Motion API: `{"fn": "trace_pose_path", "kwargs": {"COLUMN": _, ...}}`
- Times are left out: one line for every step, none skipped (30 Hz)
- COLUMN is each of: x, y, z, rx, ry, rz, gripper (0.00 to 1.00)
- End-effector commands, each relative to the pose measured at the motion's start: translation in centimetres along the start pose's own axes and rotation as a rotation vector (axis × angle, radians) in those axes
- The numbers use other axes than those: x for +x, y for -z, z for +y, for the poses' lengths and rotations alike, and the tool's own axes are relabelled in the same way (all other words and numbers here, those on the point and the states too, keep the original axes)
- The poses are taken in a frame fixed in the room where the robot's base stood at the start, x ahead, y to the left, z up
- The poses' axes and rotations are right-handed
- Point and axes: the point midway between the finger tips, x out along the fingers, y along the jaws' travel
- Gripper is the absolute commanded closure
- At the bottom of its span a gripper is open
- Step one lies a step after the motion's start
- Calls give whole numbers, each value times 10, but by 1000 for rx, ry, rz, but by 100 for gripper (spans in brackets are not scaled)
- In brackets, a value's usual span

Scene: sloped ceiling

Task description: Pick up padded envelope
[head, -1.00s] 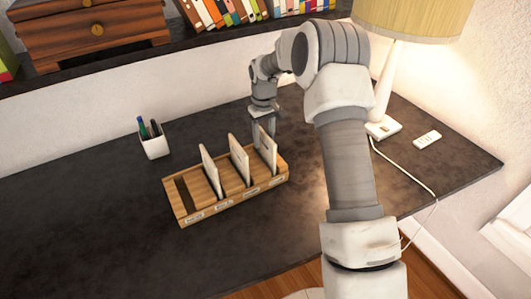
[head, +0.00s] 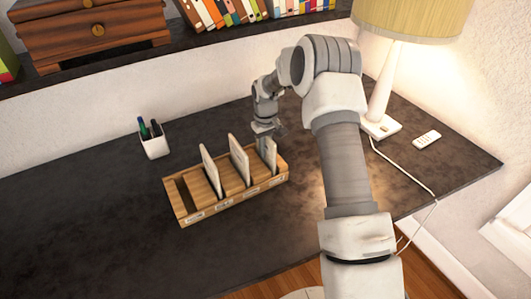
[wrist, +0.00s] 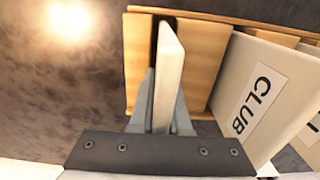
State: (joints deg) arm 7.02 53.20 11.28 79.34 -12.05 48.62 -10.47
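A wooden sorter (head: 218,207) with labelled slots stands on the dark desk and holds three pale, flat envelopes upright. My gripper (head: 266,145) is down at the rightmost envelope (head: 271,155). In the wrist view, my gripper's fingers (wrist: 164,100) lie close against both faces of this envelope (wrist: 169,65), shut on it. It still stands in its slot. The middle envelope (head: 239,160) shows "CLUB" in the wrist view (wrist: 262,85). The left envelope (head: 210,170) leans slightly. I cannot read which one is the padded envelope; the held one's faces are mostly hidden.
A white pen cup (head: 154,146) stands behind the sorter to the left. A lamp (head: 380,124) and a white remote-like object (head: 426,139) are at the right, with a cord along the desk. A shelf (head: 180,45) with books and a drawer box runs above. The desk's left side is clear.

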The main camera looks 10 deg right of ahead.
Motion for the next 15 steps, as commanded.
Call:
{"fn": "trace_pose_path", "kwargs": {"x": 0, "y": 0, "z": 0, "rx": 0, "ry": 0, "rz": 0, "gripper": 99}}
{"fn": "trace_pose_path", "kwargs": {"x": 0, "y": 0, "z": 0, "rx": 0, "ry": 0, "rz": 0, "gripper": 100}}
{"fn": "trace_pose_path", "kwargs": {"x": 0, "y": 0, "z": 0, "rx": 0, "ry": 0, "rz": 0, "gripper": 100}}
{"fn": "trace_pose_path", "kwargs": {"x": 0, "y": 0, "z": 0, "rx": 0, "ry": 0, "rz": 0, "gripper": 100}}
{"fn": "trace_pose_path", "kwargs": {"x": 0, "y": 0, "z": 0, "rx": 0, "ry": 0, "rz": 0, "gripper": 100}}
{"fn": "trace_pose_path", "kwargs": {"x": 0, "y": 0, "z": 0, "rx": 0, "ry": 0, "rz": 0, "gripper": 100}}
{"fn": "trace_pose_path", "kwargs": {"x": 0, "y": 0, "z": 0, "rx": 0, "ry": 0, "rz": 0, "gripper": 100}}
{"fn": "trace_pose_path", "kwargs": {"x": 0, "y": 0, "z": 0, "rx": 0, "ry": 0, "rz": 0, "gripper": 100}}
{"fn": "trace_pose_path", "kwargs": {"x": 0, "y": 0, "z": 0, "rx": 0, "ry": 0, "rz": 0, "gripper": 100}}
{"fn": "trace_pose_path", "kwargs": {"x": 0, "y": 0, "z": 0, "rx": 0, "ry": 0, "rz": 0, "gripper": 100}}
{"fn": "trace_pose_path", "kwargs": {"x": 0, "y": 0, "z": 0, "rx": 0, "ry": 0, "rz": 0, "gripper": 100}}
{"fn": "trace_pose_path", "kwargs": {"x": 0, "y": 0, "z": 0, "rx": 0, "ry": 0, "rz": 0, "gripper": 100}}
{"fn": "trace_pose_path", "kwargs": {"x": 0, "y": 0, "z": 0, "rx": 0, "ry": 0, "rz": 0, "gripper": 100}}
{"fn": "trace_pose_path", "kwargs": {"x": 0, "y": 0, "z": 0, "rx": 0, "ry": 0, "rz": 0, "gripper": 100}}
{"fn": "trace_pose_path", "kwargs": {"x": -1, "y": 0, "z": 0, "rx": 0, "ry": 0, "rz": 0, "gripper": 100}}
